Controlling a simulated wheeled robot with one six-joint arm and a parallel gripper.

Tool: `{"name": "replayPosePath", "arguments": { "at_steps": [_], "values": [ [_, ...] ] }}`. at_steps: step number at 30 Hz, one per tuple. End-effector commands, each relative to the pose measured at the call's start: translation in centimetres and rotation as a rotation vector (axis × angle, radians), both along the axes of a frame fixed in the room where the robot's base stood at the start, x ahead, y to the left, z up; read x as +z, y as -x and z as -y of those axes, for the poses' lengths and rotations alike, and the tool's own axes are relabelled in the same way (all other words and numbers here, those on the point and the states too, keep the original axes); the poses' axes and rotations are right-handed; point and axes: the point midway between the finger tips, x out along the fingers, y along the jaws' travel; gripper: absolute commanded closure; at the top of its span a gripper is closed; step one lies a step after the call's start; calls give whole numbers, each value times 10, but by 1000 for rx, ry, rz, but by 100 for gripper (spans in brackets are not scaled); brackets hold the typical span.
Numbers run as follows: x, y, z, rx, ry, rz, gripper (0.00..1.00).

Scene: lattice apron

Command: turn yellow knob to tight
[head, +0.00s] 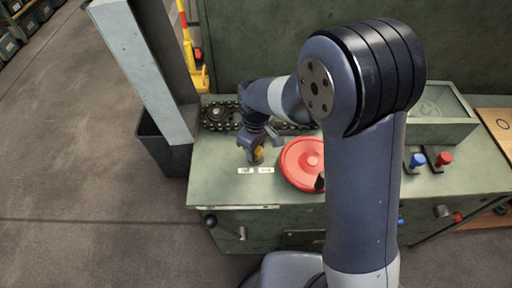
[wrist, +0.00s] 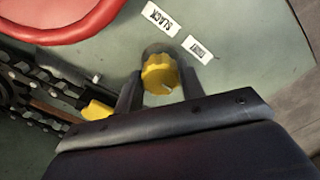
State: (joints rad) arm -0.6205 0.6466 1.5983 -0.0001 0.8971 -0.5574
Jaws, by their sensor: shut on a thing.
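The yellow knob (wrist: 159,70) is ridged and sits on a dark round base on the green bench top. My gripper (wrist: 161,80) has one finger on each side of the knob and is shut on it. In the head view my gripper (head: 256,150) points down over the knob (head: 259,155), which is partly hidden by the fingers. A small pale mark shows on the knob's near lower side in the wrist view. The SLACK label (wrist: 162,19) and a second label (wrist: 197,49), which seems to read TIGHT, lie on the bench beyond the knob.
A red handwheel (head: 302,162) sits right of my gripper, close by. A dark chain (head: 218,115) runs behind. Another yellow piece (wrist: 97,109) shows left of the fingers. A blue knob (head: 418,159) and a red knob (head: 443,159) stand at the right. A grey post (head: 150,70) rises at the left.

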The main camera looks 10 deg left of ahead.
Motion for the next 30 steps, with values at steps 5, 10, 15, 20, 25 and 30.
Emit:
{"name": "replayPosePath", "arguments": {
  "at_steps": [5, 10, 15, 20, 25, 30],
  "values": [
    [1, -1, -1, 41, -2, 2, 85],
    [1, -1, -1, 56, -2, 2, 85],
    [1, -1, -1, 57, -2, 3, 85],
    [1, -1, -1, 57, -2, 3, 85],
    [1, -1, 0, 56, -1, 2, 49],
    [0, 0, 0, 55, -1, 1, 41]
  ]
}}
